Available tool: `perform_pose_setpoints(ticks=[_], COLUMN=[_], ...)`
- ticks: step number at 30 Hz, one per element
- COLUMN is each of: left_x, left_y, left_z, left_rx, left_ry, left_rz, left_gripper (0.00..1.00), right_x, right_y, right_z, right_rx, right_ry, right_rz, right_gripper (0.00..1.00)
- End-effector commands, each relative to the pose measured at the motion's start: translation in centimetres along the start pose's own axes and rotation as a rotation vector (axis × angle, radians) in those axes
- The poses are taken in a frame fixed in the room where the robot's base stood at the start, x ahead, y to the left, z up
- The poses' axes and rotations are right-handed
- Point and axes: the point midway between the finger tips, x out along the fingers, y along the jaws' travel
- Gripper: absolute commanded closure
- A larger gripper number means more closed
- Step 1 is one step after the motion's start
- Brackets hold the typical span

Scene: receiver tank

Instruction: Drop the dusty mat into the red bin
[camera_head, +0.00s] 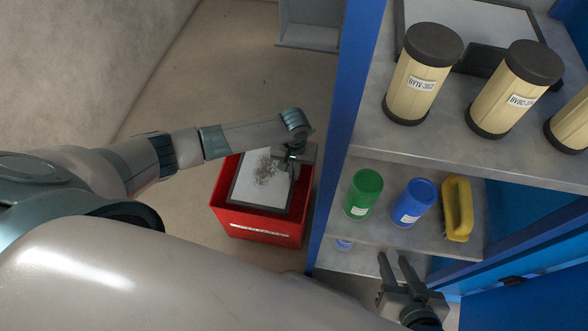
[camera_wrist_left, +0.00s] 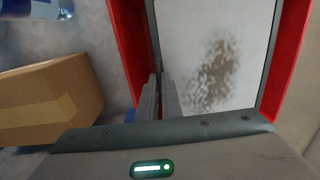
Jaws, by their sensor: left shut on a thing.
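The dusty mat (camera_head: 246,188) is a pale sheet with a dark border and a grey-brown patch of dirt. In the head view it lies flat across the opening of the red bin (camera_head: 258,229), inside the outline of its rim; how deep it sits I cannot tell. My left gripper (camera_head: 290,160) is over the bin's right side, shut on the mat's right edge. The left wrist view shows the fingers (camera_wrist_left: 162,92) at the edge of the mat (camera_wrist_left: 190,25), with red bin walls (camera_wrist_left: 292,50) on both sides. My right gripper (camera_head: 396,268) is open and empty before the shelves.
A blue shelf unit (camera_head: 345,120) stands right of the bin. It holds cream cylinders (camera_head: 420,85), a green container (camera_head: 363,193), a blue container (camera_head: 413,203) and a yellow object (camera_head: 458,207). A cardboard box (camera_wrist_left: 50,100) shows in the wrist view. Floor left of the bin is clear.

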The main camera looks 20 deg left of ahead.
Motion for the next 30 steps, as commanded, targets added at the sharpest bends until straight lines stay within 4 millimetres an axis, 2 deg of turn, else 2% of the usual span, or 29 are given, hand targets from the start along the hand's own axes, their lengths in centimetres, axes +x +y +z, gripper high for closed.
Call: perform_pose_setpoints(ticks=[9,12,13,30], left_x=[0.07,0.07,0.07,0.1], left_y=[0.01,0.01,0.01,-0.01], left_z=[-0.03,-0.03,-0.03,0.0], left_rx=[0.0,0.0,0.0,0.0], left_ry=[0.001,0.001,0.0,0.0], left_rz=[0.0,0.0,0.0,0.0], left_gripper=[1.0,0.76,0.73,0.73], right_x=[0.0,0.01,0.01,0.02], right_y=[-0.04,-0.04,-0.03,-0.01], right_z=[-0.11,-0.11,-0.11,-0.08], right_rx=[-0.001,-0.001,-0.001,-0.001], right_ry=[0.006,0.005,0.005,0.004], right_rz=[-0.001,-0.001,-0.001,0.0], right_gripper=[0.69,0.69,0.69,0.69])
